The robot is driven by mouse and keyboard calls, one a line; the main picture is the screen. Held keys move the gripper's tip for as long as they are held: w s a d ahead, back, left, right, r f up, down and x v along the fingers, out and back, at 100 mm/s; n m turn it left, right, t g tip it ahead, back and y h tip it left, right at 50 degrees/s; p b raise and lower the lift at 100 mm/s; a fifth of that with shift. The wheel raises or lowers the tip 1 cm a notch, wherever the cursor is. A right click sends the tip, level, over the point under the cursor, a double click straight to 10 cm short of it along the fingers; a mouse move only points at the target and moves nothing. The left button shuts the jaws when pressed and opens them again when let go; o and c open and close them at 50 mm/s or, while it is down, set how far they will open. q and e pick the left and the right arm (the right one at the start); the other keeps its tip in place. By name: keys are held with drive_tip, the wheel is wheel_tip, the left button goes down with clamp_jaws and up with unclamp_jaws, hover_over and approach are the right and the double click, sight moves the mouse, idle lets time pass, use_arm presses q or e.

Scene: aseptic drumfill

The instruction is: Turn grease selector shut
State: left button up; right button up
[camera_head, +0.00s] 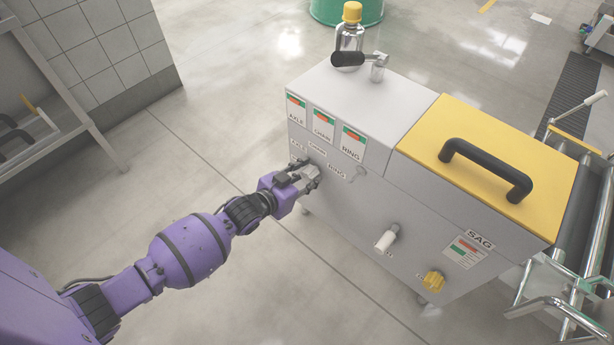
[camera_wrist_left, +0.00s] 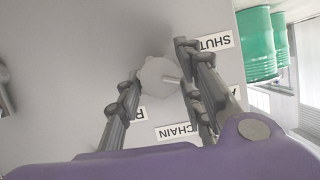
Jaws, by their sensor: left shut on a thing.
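The grease selector (camera_wrist_left: 155,73) is a round grey knob on the front face of a grey machine cabinet (camera_head: 400,215). A short pale pointer on it reaches toward the right finger in the left wrist view. Labels surround it there: SHUT (camera_wrist_left: 213,43) at upper right, CHAIN (camera_wrist_left: 178,131) below, and one partly hidden starting with R (camera_wrist_left: 139,114). My left gripper (camera_head: 311,177) is shut on the selector, with one finger on each side of it; it also shows in the left wrist view (camera_wrist_left: 160,68). My right gripper is out of view.
The cabinet has a yellow lid (camera_head: 500,160) with a black handle, a white knob (camera_head: 385,241) and a yellow knob (camera_head: 433,281). A shelf rack (camera_head: 60,110) stands at left. Open floor lies between.

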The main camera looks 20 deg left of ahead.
use_arm(q)
drive_tip(key=shift+n+h, duration=0.5)
drive_tip(key=shift+d+n, duration=0.15)
drive_tip(key=shift+n, duration=0.35)
drive_tip(key=o, duration=1)
drive_tip(key=shift+o, duration=0.2)
drive_tip(key=shift+s+a+r, duration=0.1)
drive_tip(key=shift+s+a, duration=0.15)
drive_tip(key=shift+s, duration=0.05)
drive_tip(key=v, duration=1.1)
drive_tip(key=shift+r, duration=0.2)
